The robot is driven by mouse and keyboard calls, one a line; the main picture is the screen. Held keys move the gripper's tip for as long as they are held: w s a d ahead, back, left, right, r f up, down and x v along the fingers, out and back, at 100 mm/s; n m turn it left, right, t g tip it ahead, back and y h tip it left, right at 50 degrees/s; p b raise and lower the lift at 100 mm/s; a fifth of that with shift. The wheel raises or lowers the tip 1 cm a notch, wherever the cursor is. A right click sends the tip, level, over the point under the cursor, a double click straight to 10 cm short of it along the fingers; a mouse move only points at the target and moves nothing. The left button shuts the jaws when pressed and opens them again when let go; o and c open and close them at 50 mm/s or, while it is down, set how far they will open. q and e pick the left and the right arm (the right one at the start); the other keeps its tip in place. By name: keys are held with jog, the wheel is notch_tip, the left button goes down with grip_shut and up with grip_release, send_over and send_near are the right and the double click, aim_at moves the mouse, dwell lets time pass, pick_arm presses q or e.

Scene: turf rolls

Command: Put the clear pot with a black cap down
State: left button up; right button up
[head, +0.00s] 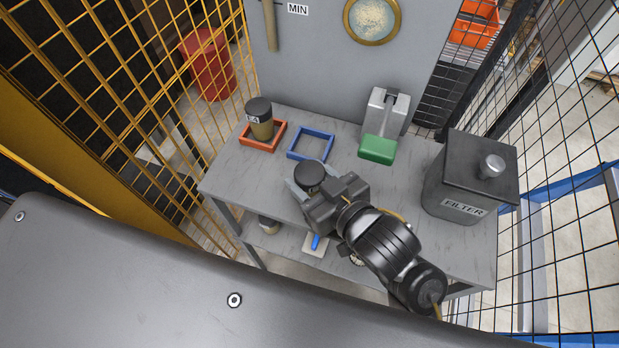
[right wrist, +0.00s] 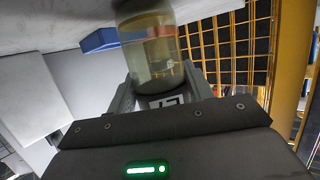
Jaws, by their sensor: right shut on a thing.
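The clear pot with a black cap (head: 309,174) is held in my right gripper (head: 310,186) over the front part of the table. The right wrist view shows the clear pot (right wrist: 152,48) with yellowish contents between the fingers, near its capped, labelled end. I cannot tell whether its base touches the table. A second pot with a dark cap (head: 260,120), labelled E4, stands in the red square frame (head: 246,143). The blue square frame (head: 291,154) is empty, behind the held pot; a blue piece (right wrist: 100,40) shows beside the pot in the wrist view. My left gripper is not in view.
A grey stand with a green block (head: 377,150) is at the back of the table. A dark FILTER box (head: 463,190) stands at the right. The grey table (head: 235,180) is bare at the front left. Items lie on a lower shelf. Mesh fencing encloses both sides.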

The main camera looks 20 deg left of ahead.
jog(key=shift+f, duration=0.15)
jog(key=o, duration=1.1)
jog(key=shift+s+d+r, duration=0.1)
jog(key=shift+d+r, duration=0.05)
jog(key=shift+r, duration=0.1)
jog(key=p+v, duration=0.1)
jog(key=v, duration=0.3)
jog(key=shift+s+d+r+p, duration=0.15)
jog(key=shift+s+d+p, duration=0.05)
jog(key=shift+d+p, duration=0.1)
jog(key=p+v, duration=0.6)
jog(key=v, duration=0.1)
jog(key=shift+p, duration=0.3)
